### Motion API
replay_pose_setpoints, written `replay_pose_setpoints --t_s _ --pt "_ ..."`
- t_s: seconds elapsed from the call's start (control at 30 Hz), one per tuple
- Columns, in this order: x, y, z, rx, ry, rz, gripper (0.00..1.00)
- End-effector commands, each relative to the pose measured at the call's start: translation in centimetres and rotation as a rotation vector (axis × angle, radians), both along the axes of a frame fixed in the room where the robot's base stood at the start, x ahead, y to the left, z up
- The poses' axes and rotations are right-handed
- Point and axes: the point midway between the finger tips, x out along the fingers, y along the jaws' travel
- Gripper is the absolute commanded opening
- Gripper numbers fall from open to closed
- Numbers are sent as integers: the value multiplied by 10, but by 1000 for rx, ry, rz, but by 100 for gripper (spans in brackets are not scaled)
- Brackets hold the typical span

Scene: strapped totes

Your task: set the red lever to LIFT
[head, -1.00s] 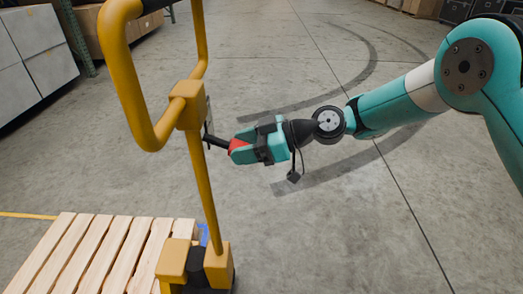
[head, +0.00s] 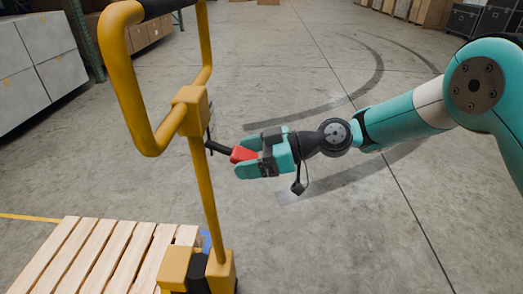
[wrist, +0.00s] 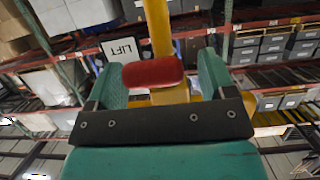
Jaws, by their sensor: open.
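The red lever grip (head: 243,154) sits on a black rod that sticks out from the box on the yellow pallet-truck handle (head: 204,190). My gripper (head: 253,155) is open, with its teal fingers on either side of the red grip. In the wrist view the red grip (wrist: 152,72) lies between the two fingertips, with visible space beside the right finger; I cannot tell whether the left finger touches it. A white LIFT label (wrist: 122,50) shows left of the yellow post in the wrist view. Other lever labels are not in view.
A wooden pallet (head: 95,255) lies on the floor at the lower left, beside the truck's yellow base. Grey boxes (head: 40,55) and shelving stand at the back left. The concrete floor to the right and behind my gripper is clear.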

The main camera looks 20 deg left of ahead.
Motion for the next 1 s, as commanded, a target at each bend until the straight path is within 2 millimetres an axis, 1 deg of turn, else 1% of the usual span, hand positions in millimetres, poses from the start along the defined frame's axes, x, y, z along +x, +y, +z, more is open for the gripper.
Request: replay_pose_setpoints --t_s 0.13,0.27,0.37,0.6,0.7,0.83,1.0 --pt "0 -1 1 1 0 1 77" --pt "5 -15 5 0 -2 -3 77" --pt "9 -35 11 1 -1 -4 77" --pt "23 -95 29 -1 0 -7 77" --pt "29 -118 36 0 -1 -7 77" --pt "33 -141 43 -1 0 -5 77" --pt "37 -158 49 -2 1 -2 77"
